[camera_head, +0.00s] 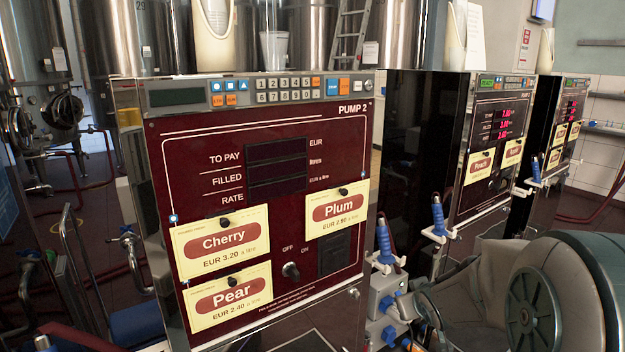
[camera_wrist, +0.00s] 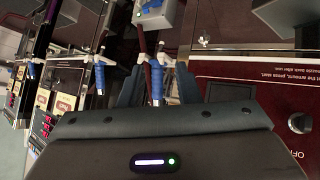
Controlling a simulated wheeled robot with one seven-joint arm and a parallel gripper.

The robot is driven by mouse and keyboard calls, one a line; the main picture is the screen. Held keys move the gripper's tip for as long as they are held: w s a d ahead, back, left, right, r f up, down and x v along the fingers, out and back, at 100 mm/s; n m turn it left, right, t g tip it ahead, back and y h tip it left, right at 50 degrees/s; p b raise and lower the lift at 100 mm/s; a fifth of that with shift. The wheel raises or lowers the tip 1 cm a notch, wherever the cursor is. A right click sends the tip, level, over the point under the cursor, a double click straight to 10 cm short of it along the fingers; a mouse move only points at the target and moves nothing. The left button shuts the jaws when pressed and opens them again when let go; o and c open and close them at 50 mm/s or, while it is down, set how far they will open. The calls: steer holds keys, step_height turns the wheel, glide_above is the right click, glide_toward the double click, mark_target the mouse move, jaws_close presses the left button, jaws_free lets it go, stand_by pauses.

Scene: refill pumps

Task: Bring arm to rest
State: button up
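My arm (camera_head: 560,290) fills the lower right of the head view, folded close, with a large dark round joint. My gripper (camera_wrist: 159,82) shows in the wrist view as a dark body with a lit strip and two dark fingers set apart. Nothing is held between the fingers. A blue nozzle handle (camera_wrist: 156,82) shows in the gap behind them; I cannot tell how far away it is. My gripper cannot be made out in the head view.
Pump 2 (camera_head: 262,130) stands in front, with Cherry (camera_head: 222,241), Pear (camera_head: 231,299) and Plum (camera_head: 338,209) cards and a knob (camera_head: 291,270). More pumps (camera_head: 495,140) stand to the right. Blue-handled nozzles (camera_head: 384,242) hang between pumps near my arm. Steel tanks line the back.

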steer(key=s+a+r+m+g+p, duration=0.1)
steer(key=s+r, duration=0.3)
steer(key=s, duration=0.4)
steer(key=s+a+r+m+g+p, duration=0.1)
steer(key=s+a+r+g+p, duration=0.2)
steer(key=s, duration=0.5)
steer(key=s+a+r+g+y+p, duration=0.1)
steer(key=s+a+r+g+p, duration=0.2)
steer(key=s, duration=0.6)
steer(key=shift+a+r+m+p, duration=0.45)
steer(key=shift+a+r, duration=0.15)
steer(key=shift+r, duration=0.2)
steer(key=shift+o, duration=0.3)
